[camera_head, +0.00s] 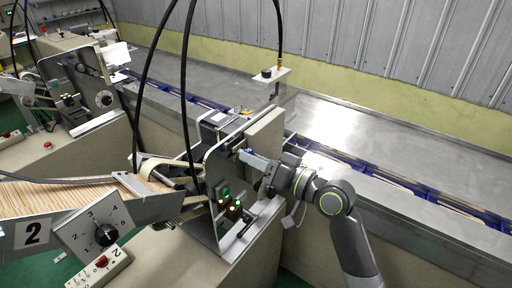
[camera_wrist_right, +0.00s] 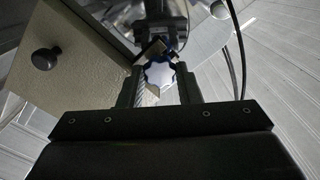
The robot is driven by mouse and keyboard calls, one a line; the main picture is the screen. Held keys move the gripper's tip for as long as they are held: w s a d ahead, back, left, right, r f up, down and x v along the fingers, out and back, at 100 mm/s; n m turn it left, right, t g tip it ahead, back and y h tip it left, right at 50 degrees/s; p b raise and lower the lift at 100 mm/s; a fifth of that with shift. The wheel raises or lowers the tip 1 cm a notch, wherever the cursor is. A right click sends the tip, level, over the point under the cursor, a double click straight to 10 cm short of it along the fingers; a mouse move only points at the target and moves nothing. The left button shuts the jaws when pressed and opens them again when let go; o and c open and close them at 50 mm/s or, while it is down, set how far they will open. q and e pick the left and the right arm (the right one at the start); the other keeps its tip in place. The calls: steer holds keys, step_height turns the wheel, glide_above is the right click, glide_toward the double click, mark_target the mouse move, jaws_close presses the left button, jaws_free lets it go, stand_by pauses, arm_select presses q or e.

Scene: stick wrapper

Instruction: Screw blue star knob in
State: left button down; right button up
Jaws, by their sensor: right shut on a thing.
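The blue star knob (camera_wrist_right: 160,74) shows in the right wrist view, with a pale face and a blue lobed rim. It sits between the two fingers of my right gripper (camera_wrist_right: 160,88), which is shut on it. In the head view my right gripper (camera_head: 252,160) reaches in from the right to the side of the wrapper machine (camera_head: 222,165), beside its beige cover. The knob is too small or hidden to make out there. Whether its thread is seated in the machine cannot be seen. My left gripper is not in view.
A beige cover with a black round knob (camera_wrist_right: 45,59) is close on the left in the right wrist view. Black cables (camera_head: 185,90) hang over the machine. A stick feeder (camera_head: 60,198) with a dial (camera_head: 106,235) stands left. A metal conveyor (camera_head: 400,160) runs behind.

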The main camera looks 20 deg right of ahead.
steer(key=m+p, duration=0.3)
steer(key=m, duration=0.1)
steer(key=m+p, duration=0.7)
steer(key=shift+r+m+p, duration=0.25)
steer(key=shift+m+p, duration=0.15)
arm_select(q)
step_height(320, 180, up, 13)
steer(key=p, duration=0.1)
arm_select(e)
steer(key=shift+f+m, duration=0.3)
steer(key=shift+m, duration=0.7)
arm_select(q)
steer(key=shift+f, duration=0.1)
arm_select(e)
steer(key=o, duration=0.9)
arm_select(q)
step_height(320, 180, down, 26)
steer(key=b, duration=2.5)
steer(key=shift+b, duration=0.35)
arm_select(e)
steer(key=n, duration=2.7)
